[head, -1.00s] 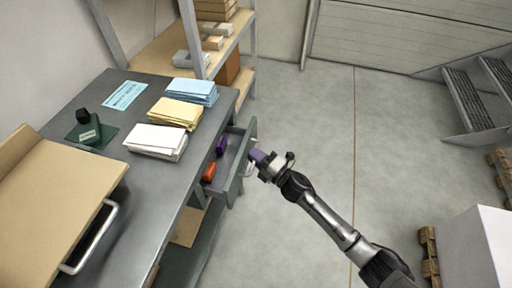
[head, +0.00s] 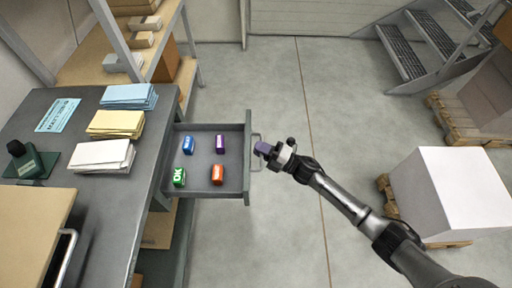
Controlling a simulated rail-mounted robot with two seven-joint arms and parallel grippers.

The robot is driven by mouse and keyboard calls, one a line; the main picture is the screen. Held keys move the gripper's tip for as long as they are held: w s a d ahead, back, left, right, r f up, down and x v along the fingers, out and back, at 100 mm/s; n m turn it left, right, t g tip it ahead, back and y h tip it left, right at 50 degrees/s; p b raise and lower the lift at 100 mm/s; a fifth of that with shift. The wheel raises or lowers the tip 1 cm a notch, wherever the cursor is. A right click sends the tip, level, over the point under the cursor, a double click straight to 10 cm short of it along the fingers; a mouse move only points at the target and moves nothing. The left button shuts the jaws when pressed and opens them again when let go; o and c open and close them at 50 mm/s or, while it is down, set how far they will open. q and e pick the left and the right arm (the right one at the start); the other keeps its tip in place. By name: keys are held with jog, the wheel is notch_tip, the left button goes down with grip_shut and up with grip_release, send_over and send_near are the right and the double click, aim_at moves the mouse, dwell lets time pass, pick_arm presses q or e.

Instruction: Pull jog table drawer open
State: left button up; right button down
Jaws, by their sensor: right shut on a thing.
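The jog table drawer (head: 203,134) is pulled well out from the right side of the grey table (head: 75,195). Its inside is in sight, with a blue (head: 188,145), a purple (head: 220,142), a green (head: 179,177) and an orange ink unit (head: 217,174) standing apart on its floor. The drawer's handle (head: 257,138) is on its right-hand front. My right gripper (head: 263,149) is at this handle, shut on it; the fingertips partly hide the handle. My left gripper is not in view.
Paper stacks in blue (head: 128,97), yellow (head: 115,124) and white (head: 102,157) lie on the table, with a dark green stamp (head: 28,162) to their left. A shelf stands behind. A white block (head: 455,190) on a pallet is at the right. The floor between is clear.

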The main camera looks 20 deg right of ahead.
jog(key=shift+d, duration=0.1)
jog(key=c, duration=1.4)
grip_release()
jog(key=shift+c, duration=0.2)
jog(key=shift+s+d, duration=0.15)
jog(key=shift+s, duration=0.1)
jog(key=p+v, duration=0.2)
jog(key=v, duration=1.1)
jog(key=shift+p, duration=0.35)
jog(key=shift+d+f, duration=0.1)
